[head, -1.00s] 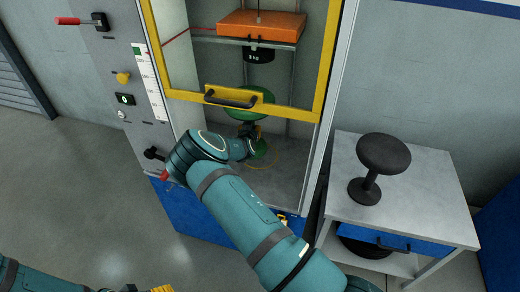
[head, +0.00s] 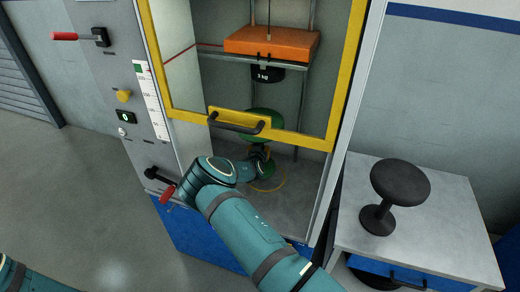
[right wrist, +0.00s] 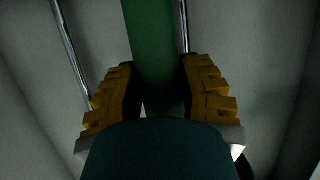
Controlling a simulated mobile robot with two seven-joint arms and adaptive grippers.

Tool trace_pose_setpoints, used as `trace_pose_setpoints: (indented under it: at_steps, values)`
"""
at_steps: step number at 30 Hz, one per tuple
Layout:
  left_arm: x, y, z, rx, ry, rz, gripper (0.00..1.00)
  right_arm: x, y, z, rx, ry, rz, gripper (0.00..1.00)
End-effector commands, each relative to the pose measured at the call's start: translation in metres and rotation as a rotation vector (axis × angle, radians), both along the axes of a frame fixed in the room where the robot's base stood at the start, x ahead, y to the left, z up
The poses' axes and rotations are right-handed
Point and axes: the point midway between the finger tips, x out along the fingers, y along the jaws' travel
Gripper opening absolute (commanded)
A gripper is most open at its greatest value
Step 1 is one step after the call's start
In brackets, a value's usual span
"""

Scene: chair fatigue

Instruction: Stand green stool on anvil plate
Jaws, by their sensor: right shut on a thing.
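The green stool (head: 266,121) is inside the test cabinet, upright or nearly so, its seat partly behind the door handle. My right gripper (head: 262,154) reaches in under the door and is shut on the stool's post. In the right wrist view the green post (right wrist: 154,45) is between the yellow-padded fingers (right wrist: 157,95). The stool's base is partly hidden by my gripper, over or at the back of a yellow ring on the grey anvil plate (head: 292,187). I cannot tell whether the base touches the plate. My left gripper is out of view.
The yellow-framed door (head: 238,121) is raised above my arm. An orange block (head: 272,41) and a black 3 kg weight (head: 264,75) hang above the stool. A lever with a red grip (head: 167,193) is near my forearm. A black stool (head: 400,182) stands on the side table (head: 450,238).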

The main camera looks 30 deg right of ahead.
Motion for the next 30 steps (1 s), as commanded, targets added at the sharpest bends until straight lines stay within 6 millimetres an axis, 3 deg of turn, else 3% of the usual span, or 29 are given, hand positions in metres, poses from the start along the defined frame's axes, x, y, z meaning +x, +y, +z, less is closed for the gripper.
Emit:
trace_pose_setpoints:
  at_steps: [8, 16, 27, 28, 30]
  values:
    - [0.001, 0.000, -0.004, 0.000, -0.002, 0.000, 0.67, 0.002, 0.000, -0.012, -0.003, -0.007, 0.002, 0.00]
    - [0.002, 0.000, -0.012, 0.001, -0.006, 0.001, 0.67, 0.002, 0.000, -0.042, -0.005, -0.007, 0.004, 0.00]
    - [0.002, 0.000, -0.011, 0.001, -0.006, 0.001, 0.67, 0.002, 0.000, -0.045, -0.003, -0.008, 0.002, 0.00]
    - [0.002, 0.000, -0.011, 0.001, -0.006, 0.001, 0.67, 0.000, 0.000, -0.049, 0.000, -0.001, 0.000, 0.44]
    - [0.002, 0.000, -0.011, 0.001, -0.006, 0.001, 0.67, 0.000, 0.000, -0.048, -0.001, -0.001, 0.000, 0.64]
